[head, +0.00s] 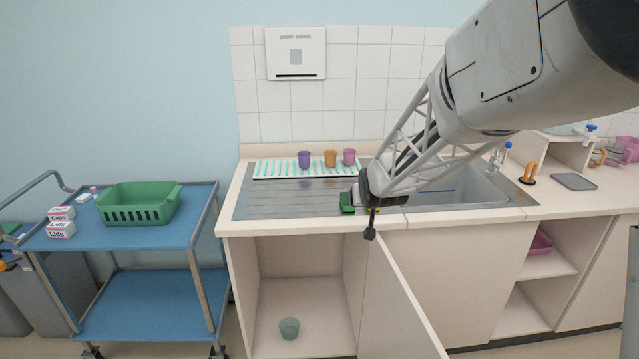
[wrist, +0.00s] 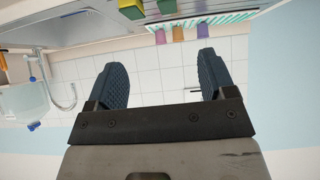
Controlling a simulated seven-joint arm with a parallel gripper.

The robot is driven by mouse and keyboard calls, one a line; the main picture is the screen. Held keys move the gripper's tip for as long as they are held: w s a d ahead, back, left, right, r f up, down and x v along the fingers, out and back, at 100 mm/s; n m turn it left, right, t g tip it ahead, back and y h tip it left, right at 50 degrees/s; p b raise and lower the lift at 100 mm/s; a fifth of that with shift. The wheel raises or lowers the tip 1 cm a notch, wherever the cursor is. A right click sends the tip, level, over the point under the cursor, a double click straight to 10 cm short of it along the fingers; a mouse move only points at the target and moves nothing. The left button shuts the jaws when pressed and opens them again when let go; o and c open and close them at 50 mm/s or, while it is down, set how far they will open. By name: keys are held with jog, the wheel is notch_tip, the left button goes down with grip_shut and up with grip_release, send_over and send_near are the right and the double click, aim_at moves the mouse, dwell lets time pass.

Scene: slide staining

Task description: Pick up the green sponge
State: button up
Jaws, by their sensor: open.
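A green sponge (head: 347,201) lies on the metal drainboard beside the sink basin, partly hidden by my gripper and arm in the head view. In the wrist view, which is upside down, a green block with yellow on it (wrist: 131,8) shows at the top edge. I cannot tell which one matches the sponge in the head view. My gripper (wrist: 160,60) is open and empty, with the tiled wall seen between its dark fingers. Both blocks lie beyond the fingertips, apart from them.
A ribbed white mat (head: 280,168) lies behind the drainboard, with purple (head: 304,160), orange (head: 330,158) and pink (head: 349,157) cups along it. The sink basin and faucet (head: 495,158) are on the right. A cabinet door (head: 398,305) stands open below. A blue cart (head: 195,200) is left.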

aim_at(347, 202)
jog(key=w+f+t, duration=0.1)
jog(key=w+f, duration=0.2)
jog(key=w, duration=0.2)
jog(key=w+f+t, duration=0.1)
jog(key=w+f, duration=0.3)
jog(key=w, duration=0.1)
jog(key=w+f+t, duration=0.1)
jog(key=w+f, duration=0.2)
jog(key=w, duration=0.2)
jog(key=shift+a+f, duration=0.25)
jog(key=shift+t, duration=0.3)
jog(key=shift+x, duration=1.3)
jog(key=shift+a+x, duration=0.15)
jog(key=shift+x, duration=1.15)
jog(key=shift+a+x, duration=0.1)
jog(key=shift+x, duration=1.15)
jog(key=shift+r, duration=0.1)
jog(key=c, duration=1)
